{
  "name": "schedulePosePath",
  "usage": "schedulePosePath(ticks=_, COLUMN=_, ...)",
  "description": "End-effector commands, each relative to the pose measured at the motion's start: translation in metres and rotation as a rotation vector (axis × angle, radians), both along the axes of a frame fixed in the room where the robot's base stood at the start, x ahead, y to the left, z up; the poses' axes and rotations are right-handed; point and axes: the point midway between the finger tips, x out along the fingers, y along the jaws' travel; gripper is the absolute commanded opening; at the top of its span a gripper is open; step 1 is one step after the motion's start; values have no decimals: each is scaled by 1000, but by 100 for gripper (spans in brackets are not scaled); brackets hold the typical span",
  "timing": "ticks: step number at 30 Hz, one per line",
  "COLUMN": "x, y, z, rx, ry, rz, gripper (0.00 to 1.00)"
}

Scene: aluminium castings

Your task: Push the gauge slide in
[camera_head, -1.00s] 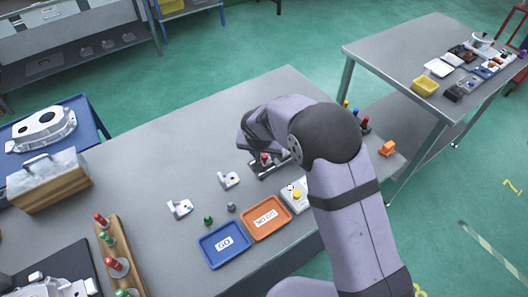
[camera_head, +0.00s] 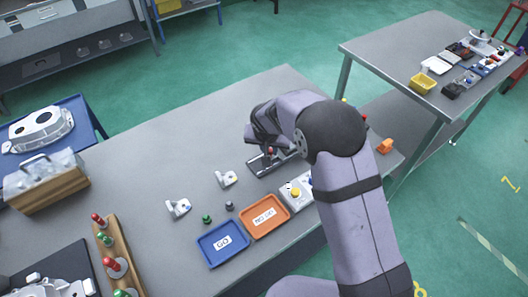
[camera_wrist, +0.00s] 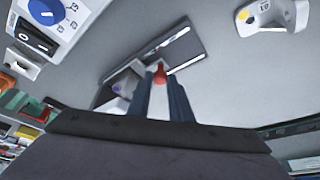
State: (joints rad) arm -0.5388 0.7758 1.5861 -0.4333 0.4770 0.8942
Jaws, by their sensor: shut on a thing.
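The gauge, a dark flat base (camera_head: 256,170) with light rails, lies on the grey bench, partly under my arm. In the wrist view its bare rail part (camera_wrist: 183,47) extends up and right, and a grey block with a bluish round spot (camera_wrist: 124,86) is at its left. The slide's red knob (camera_head: 271,151) shows just below my wrist. My gripper (camera_wrist: 163,80) is shut on this red knob (camera_wrist: 160,71), with one finger on each side. My arm hides the gauge's far right part.
Small castings (camera_head: 227,179) (camera_head: 178,208) stand left of the gauge. A blue GO tray (camera_head: 245,250), an orange NO GO tray (camera_head: 285,218) and a grey box with a yellow button (camera_head: 296,192) lie in front. Bare bench extends behind and left.

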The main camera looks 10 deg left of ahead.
Motion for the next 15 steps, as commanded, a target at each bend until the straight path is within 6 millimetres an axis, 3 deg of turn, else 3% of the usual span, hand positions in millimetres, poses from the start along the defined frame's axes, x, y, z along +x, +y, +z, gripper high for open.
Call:
schedulePosePath(ticks=7, x=3, y=-4, z=1, rx=-4, ry=-3, rz=-3, gripper=0)
schedulePosePath(ticks=8, x=3, y=-4, z=1, rx=-4, ry=-4, rz=-3, gripper=23)
schedulePosePath(ticks=9, x=3, y=-5, z=1, rx=-4, ry=-4, rz=-3, gripper=33)
schedulePosePath(ticks=10, x=3, y=-4, z=1, rx=-4, ry=-4, rz=-3, gripper=38)
schedulePosePath(ticks=15, x=3, y=-4, z=1, rx=-3, ry=-3, rz=-2, gripper=38)
